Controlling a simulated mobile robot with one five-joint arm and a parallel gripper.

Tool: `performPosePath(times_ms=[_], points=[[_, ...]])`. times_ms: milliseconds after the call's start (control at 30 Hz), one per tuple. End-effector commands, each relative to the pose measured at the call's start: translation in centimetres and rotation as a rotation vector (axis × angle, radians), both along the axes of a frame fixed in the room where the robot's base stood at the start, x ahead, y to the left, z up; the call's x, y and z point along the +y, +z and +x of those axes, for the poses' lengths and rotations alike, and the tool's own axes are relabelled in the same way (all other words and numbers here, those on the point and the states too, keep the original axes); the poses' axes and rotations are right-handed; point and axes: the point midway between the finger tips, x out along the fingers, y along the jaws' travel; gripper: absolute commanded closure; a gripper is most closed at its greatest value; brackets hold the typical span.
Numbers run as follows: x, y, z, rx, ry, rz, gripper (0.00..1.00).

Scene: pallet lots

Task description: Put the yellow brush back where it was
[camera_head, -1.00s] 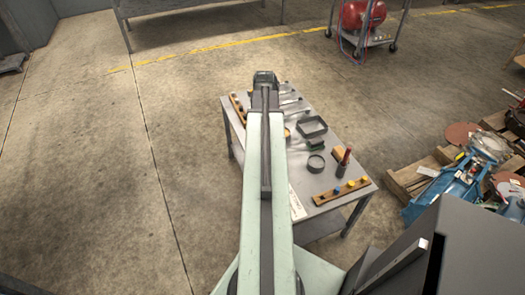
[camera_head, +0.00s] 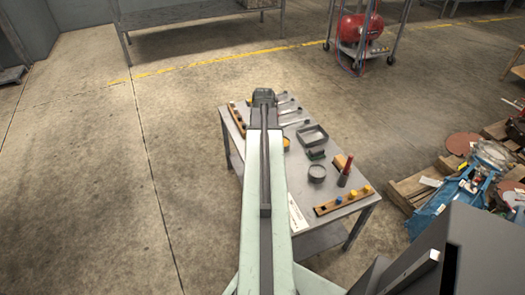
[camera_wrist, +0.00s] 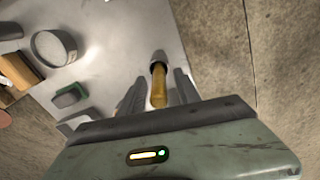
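The yellow brush (camera_wrist: 158,92) shows in the wrist view as a yellow handle with a grey end pointing away from me. It lies between the two fingers of my gripper (camera_wrist: 159,88), with a gap seen on each side of it. The fingers are open, and whether they are level with the brush I cannot tell. In the head view my gripper (camera_head: 264,97) is at the end of my arm over the table's left side. A small yellow thing (camera_head: 286,142) shows there beside my arm, partly hidden; I cannot tell if it is the brush.
The grey table (camera_head: 275,113) holds a square tray (camera_head: 312,125), a round ring (camera_head: 317,173), a red bottle (camera_head: 345,172), a green block (camera_head: 316,155), several wrenches and a peg rack (camera_head: 338,203). Another wooden rack (camera_head: 236,118) lies along the left edge. Floor left is clear.

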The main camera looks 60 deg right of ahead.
Motion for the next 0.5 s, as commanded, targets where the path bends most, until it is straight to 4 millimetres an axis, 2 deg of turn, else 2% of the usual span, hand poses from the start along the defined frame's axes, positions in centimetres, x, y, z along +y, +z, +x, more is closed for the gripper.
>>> performPosePath(times_ms=[267, 367, 500], points=[[0.0, 0.7, 0.0, 0.000, 0.001, 0.000, 0.61], [0.0, 1.9, 0.0, 0.000, 0.001, 0.000, 0.61], [0.1, 4.6, 0.0, 0.000, 0.001, 0.000, 0.61]])
